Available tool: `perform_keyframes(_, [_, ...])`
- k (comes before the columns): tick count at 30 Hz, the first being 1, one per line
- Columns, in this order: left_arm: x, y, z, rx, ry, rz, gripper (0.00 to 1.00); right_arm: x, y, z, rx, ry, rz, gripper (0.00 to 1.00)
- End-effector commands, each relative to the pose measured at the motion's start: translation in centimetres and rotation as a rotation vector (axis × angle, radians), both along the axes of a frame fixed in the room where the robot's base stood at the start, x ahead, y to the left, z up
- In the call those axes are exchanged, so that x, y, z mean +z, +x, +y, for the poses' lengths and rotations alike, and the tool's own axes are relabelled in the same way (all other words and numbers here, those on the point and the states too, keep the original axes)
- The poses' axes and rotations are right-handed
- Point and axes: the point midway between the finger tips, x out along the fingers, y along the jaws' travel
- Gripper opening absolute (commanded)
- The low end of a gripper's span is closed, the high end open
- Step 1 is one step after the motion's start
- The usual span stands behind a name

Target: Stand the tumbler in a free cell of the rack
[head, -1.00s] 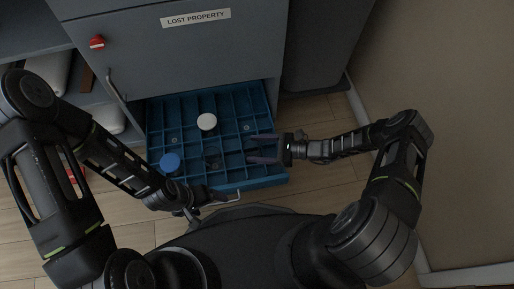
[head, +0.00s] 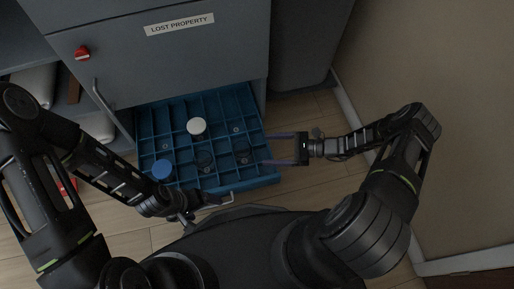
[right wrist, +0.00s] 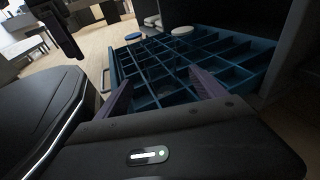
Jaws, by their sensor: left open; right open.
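The blue rack (head: 180,112) is a grid of cells in the pulled-out drawer; it also shows in the right wrist view (right wrist: 150,62). A dark, see-through round shape, seemingly a tumbler (head: 243,156), is in a cell near the rack's right side. A similar clear round shape (head: 205,159) is left of it. I cannot tell for sure which is the task's tumbler or how upright it stands. My right gripper (head: 268,150) is open and empty at the rack's right edge; its fingers show in the right wrist view (right wrist: 157,82). My left gripper (head: 212,200) is by the drawer front, its fingers hard to make out.
A white round-topped item (head: 196,126) and a blue round-topped item (head: 162,169) occupy other cells. Several cells look empty. The grey cabinet (head: 170,60) rises behind the drawer. The wall (head: 430,120) stands to the right, with open floor between.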

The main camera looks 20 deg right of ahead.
Motion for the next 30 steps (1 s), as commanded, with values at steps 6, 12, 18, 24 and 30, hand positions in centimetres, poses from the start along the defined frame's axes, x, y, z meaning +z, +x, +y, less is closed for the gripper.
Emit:
perform_keyframes(6, [0.2, -0.1, -0.1, -0.002, -0.001, 0.001, 0.84, 0.6, -0.9, -2.7, 0.000, 0.000, -0.001, 0.80])
perform_keyframes(12, [0.2, -0.1, -0.1, -0.002, -0.001, 0.001, 0.84, 0.7, -1.1, -3.1, 0.001, 0.000, 0.000, 0.80])
perform_keyframes(18, [0.2, -0.1, -0.1, -0.002, -0.001, 0.001, 0.84, 0.7, -1.1, -3.1, 0.001, 0.001, 0.000, 0.80])
perform_keyframes(24, [0.2, -0.1, -0.1, -0.002, -0.001, 0.001, 0.84, 0.7, -1.1, -3.1, 0.001, 0.001, 0.000, 0.80])
perform_keyframes(30, [0.2, -0.1, -0.1, -0.002, -0.001, 0.001, 0.84, 0.7, -1.1, -3.0, 0.001, 0.001, 0.000, 0.80])
